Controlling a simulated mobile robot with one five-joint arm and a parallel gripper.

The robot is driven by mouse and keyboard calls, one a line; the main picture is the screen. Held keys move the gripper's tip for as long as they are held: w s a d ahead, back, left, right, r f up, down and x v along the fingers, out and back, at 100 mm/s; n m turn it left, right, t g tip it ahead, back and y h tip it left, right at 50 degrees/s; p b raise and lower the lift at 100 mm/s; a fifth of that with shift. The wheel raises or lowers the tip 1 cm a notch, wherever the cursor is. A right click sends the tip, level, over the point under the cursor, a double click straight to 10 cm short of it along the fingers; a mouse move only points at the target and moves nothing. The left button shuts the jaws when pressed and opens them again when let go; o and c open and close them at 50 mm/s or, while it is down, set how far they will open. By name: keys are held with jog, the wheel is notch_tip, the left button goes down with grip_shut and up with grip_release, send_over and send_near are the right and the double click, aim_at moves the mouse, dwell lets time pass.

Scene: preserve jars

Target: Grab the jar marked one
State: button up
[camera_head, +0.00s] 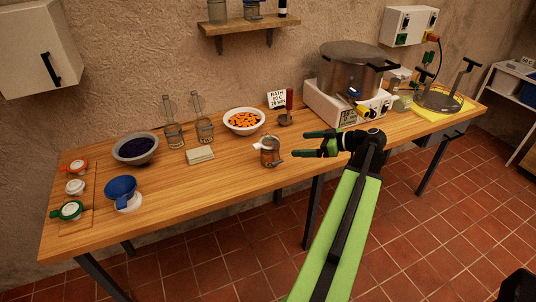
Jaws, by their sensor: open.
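A small glass jar (270,153) with orange-brown contents stands upright near the front edge of the wooden table. A small white tag or paper shows at its upper left; I cannot read a mark on it. Two clear glass jars with raised lids or wires stand farther back: the left jar (174,138) and the right jar (205,132). No number is readable on either. My gripper (307,145) is open and empty, with its dark green fingers pointing left. It is to the right of the orange-brown jar and apart from it.
A bowl of orange pieces (243,121), a dark-filled bowl (135,148), a folded cloth (200,155) and a blue funnel (121,189) are on the table (215,184). A big pot (350,72) stands at the back right. The front strip left of the orange-brown jar is clear.

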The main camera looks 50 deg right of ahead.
aim_at(270, 147)
jog(key=b+x, duration=0.3)
jog(key=x, duration=0.7)
jog(key=shift+w+f+b, duration=0.35)
jog(key=shift+b, duration=0.05)
jog(key=b+x, duration=0.1)
jog(key=x, duration=0.1)
jog(key=b+x, duration=0.1)
jog(key=x, duration=0.1)
jog(key=shift+w+f, duration=0.15)
jog(key=shift+f, duration=0.25)
jog(key=shift+w+a, duration=0.1)
jog(key=shift+w, duration=0.2)
jog(key=shift+r, duration=0.1)
grip_shut()
